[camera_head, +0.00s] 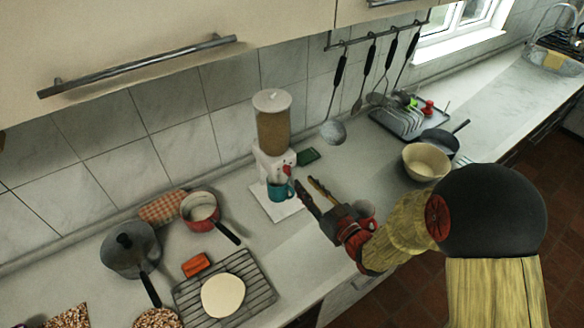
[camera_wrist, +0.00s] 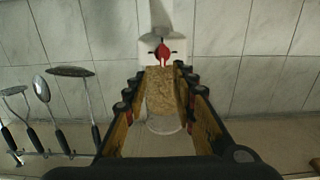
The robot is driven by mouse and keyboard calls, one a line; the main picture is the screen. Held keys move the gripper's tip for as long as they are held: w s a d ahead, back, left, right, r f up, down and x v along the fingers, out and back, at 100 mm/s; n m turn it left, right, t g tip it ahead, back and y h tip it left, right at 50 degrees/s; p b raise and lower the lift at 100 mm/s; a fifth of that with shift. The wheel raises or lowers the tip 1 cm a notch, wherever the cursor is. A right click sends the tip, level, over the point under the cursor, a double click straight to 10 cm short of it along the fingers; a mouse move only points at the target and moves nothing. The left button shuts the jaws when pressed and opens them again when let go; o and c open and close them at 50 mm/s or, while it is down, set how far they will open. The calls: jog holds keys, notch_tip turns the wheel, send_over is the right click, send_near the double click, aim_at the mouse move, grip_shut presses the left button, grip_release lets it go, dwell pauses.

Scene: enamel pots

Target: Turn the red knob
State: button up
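The red knob (camera_head: 287,170) is on the front of a white dispenser (camera_head: 268,160) with a clear container of tan grain (camera_head: 274,128) on top. A teal mug (camera_head: 279,191) stands below the knob. My gripper (camera_head: 308,186) is open and empty, just right of the mug and in front of the dispenser, its fingers pointing at it. In the wrist view, where the scene appears upside down, the red knob (camera_wrist: 164,52) shows just beyond and between the fingertips (camera_wrist: 161,74), apart from both. The grain container shows between the fingers.
A red mug (camera_head: 367,211) stands close beside my gripper, partly hidden. A cream bowl (camera_head: 427,161) and dark pan (camera_head: 440,138) are right. A red saucepan (camera_head: 200,208), grey pot (camera_head: 130,248) and wire rack (camera_head: 255,285) are left. Utensils (camera_head: 365,75) hang behind.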

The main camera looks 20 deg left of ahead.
aim_at(290, 170)
jog(key=x, duration=0.7)
jog(key=shift+w+a+r, duration=0.1)
jog(key=shift+a, duration=0.35)
jog(key=c, duration=0.3)
jog(key=c, duration=0.4)
grip_shut()
